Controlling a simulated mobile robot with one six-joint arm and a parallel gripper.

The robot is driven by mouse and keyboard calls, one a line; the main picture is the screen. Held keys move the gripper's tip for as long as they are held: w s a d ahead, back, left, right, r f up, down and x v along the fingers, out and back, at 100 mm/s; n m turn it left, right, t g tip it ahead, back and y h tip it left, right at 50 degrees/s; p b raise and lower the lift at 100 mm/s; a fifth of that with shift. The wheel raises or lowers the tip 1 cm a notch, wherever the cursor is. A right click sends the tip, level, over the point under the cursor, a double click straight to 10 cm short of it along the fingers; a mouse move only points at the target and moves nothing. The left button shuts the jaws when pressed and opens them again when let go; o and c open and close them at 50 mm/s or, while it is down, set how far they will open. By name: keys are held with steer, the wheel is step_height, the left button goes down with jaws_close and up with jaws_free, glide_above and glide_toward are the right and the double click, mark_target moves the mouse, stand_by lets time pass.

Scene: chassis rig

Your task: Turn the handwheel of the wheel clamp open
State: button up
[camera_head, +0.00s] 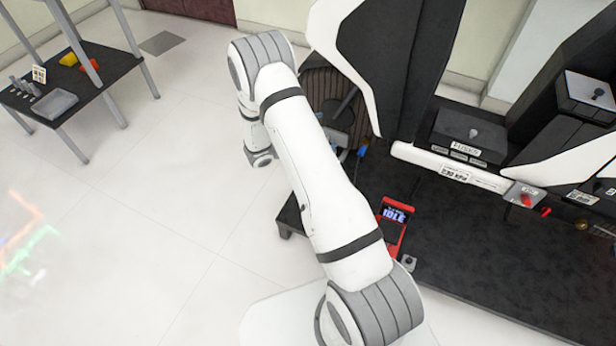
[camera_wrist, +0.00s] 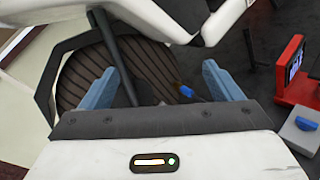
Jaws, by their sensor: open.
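My gripper (camera_wrist: 161,70) is open in the wrist view, with its two blue fingers wide apart and nothing gripped between them. Ahead of it is a dark, ribbed, round wheel (camera_wrist: 160,60), which also shows behind my arm in the head view (camera_head: 322,85). A dark bar (camera_wrist: 122,62) runs down across the wheel and between the fingers. A small blue piece (camera_wrist: 186,91) lies near the right finger. I cannot make out a handwheel clearly.
A red device with a screen reading IDLE (camera_head: 393,225) stands right of my arm, also in the wrist view (camera_wrist: 291,70). White and black chassis panels (camera_head: 400,60) rise behind it. A black table (camera_head: 75,78) with a tray stands far left.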

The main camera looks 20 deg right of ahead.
steer(key=w+a+f+n+t+y+b, duration=0.1)
steer(key=a+f+n+t+b, duration=0.15)
steer(key=f, duration=0.75)
steer(key=w+a+f+n+t+y+b, duration=0.15)
steer(key=f+n+t, duration=0.25)
steer(key=f, duration=0.5)
steer(key=w+a+f+n+t+y+b, duration=0.1)
steer(key=a+f+n+t+b, duration=0.15)
steer(key=f, duration=0.75)
steer(key=b+x, duration=0.2)
steer(key=x, duration=0.5)
steer(key=shift+d+r+t, duration=0.3)
steer(key=shift+d+r, duration=0.05)
steer(key=shift+r, duration=0.15)
steer(key=shift+s, duration=0.2)
steer(key=shift+c, duration=0.4)
steer(key=c, duration=0.9)
